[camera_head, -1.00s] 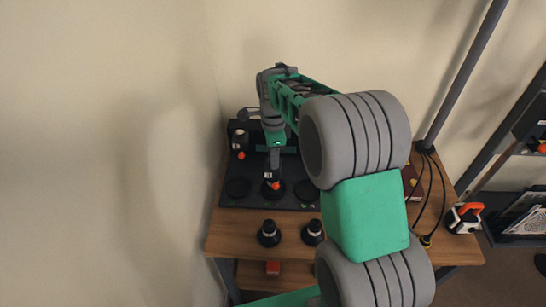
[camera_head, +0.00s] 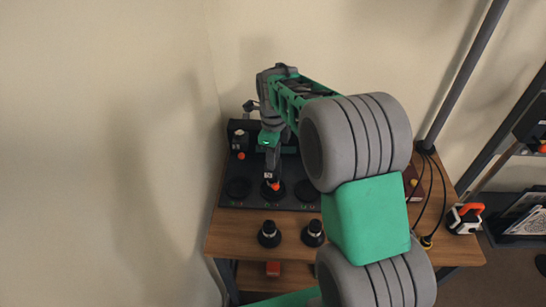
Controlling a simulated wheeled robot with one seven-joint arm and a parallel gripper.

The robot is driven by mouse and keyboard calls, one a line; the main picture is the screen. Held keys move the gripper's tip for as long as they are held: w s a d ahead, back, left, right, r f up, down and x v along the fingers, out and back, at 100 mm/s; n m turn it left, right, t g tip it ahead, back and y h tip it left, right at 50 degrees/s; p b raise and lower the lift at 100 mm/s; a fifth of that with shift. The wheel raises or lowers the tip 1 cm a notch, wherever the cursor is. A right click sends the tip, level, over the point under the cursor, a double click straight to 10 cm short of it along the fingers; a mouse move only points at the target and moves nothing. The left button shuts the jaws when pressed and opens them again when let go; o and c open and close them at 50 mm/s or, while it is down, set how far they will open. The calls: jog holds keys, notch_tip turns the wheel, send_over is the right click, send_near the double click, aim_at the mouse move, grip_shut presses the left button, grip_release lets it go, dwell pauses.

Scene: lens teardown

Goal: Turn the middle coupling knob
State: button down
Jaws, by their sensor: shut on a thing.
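A dark panel (camera_head: 250,203) lies on the wooden table and carries a row of round black bases. The middle coupling knob (camera_head: 274,186), with orange showing, sits on the middle base (camera_head: 267,196). My gripper (camera_head: 272,178) points down over this knob and is shut on it. The fingers hide most of the knob, so its turn angle cannot be read. My arm's large grey and green links cover the right part of the panel.
Two black cylinders with light tops, one at the left (camera_head: 269,234) and one at the right (camera_head: 313,233), stand on the wooden table (camera_head: 232,228) in front of the panel. A red block (camera_head: 273,268) is on the shelf below. An orange and white device (camera_head: 465,217) and cables (camera_head: 427,205) are at the right.

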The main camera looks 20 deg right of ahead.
jog(key=c, duration=1.1)
grip_release()
notch_tip(320, 180, up, 8)
jog(key=shift+f+b, duration=0.1)
jog(key=shift+b, duration=0.4)
